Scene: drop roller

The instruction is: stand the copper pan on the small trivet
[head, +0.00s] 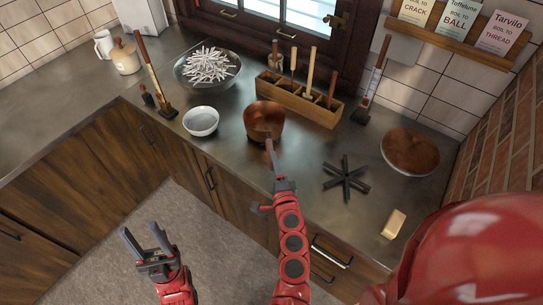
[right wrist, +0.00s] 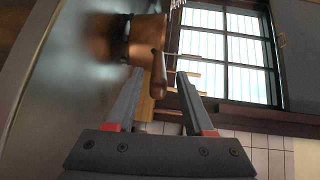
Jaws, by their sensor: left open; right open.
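The copper pan (head: 264,116) stands upright on the dark counter, its handle pointing toward the front. In the right wrist view the pan (right wrist: 145,38) is near the top, its brown handle (right wrist: 158,78) extending between my spread fingers. My right gripper (head: 270,148) is open at the handle; it also shows in the right wrist view (right wrist: 160,75). I cannot tell whether the fingers touch the handle. The small trivet (head: 346,181), a black star shape, lies empty on the counter to the right of the pan. My left gripper (head: 144,240) is open and empty over the floor, in front of the cabinets.
A wooden utensil box (head: 318,108) stands just behind the pan, and a white bowl (head: 201,121) to its left. The counter between pan and trivet is clear.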

